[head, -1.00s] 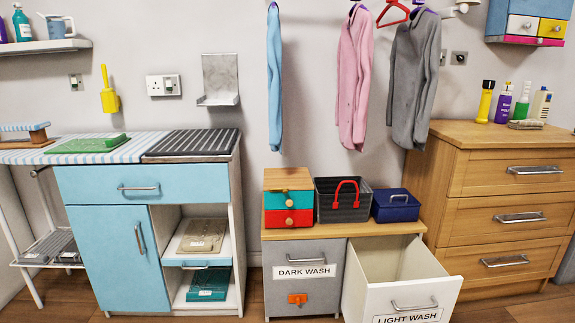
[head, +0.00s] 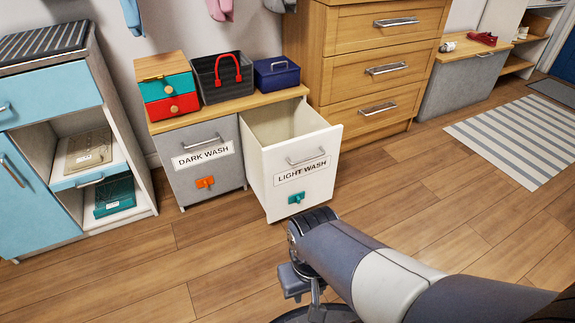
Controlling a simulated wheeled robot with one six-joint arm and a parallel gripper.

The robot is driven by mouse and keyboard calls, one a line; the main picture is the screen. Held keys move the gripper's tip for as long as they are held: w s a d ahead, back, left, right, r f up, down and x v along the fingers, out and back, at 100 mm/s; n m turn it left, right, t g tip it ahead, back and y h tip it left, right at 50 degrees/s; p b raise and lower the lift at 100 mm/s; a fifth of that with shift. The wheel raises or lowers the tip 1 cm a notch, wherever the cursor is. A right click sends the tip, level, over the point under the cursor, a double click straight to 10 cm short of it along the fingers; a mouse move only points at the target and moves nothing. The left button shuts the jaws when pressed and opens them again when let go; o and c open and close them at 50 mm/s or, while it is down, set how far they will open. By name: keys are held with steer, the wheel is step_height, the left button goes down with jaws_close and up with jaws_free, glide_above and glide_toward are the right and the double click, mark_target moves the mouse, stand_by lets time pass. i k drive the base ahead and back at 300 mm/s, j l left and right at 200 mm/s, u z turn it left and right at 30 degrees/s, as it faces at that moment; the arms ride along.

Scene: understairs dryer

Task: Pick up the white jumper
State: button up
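I see no white jumper in the head view. The white LIGHT WASH bin (head: 297,176) is pulled open. The visible part of its inside is pale and shows no clear garment, and its bottom is hidden by the front panel. My arm reaches in from the lower right, and its bent joint is in front of the bin, lower in the picture. I cannot make out any gripper fingers in this view.
The grey DARK WASH bin (head: 203,160) is shut, left of the open one. A small drawer box (head: 168,90), a dark basket (head: 222,75) and a blue box (head: 277,74) stand on top. A wooden chest (head: 370,70) stands right. Wooden floor in front is clear; a striped rug (head: 520,140) lies right.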

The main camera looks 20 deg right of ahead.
mark_target(447, 47)
steer(key=z, duration=1.65)
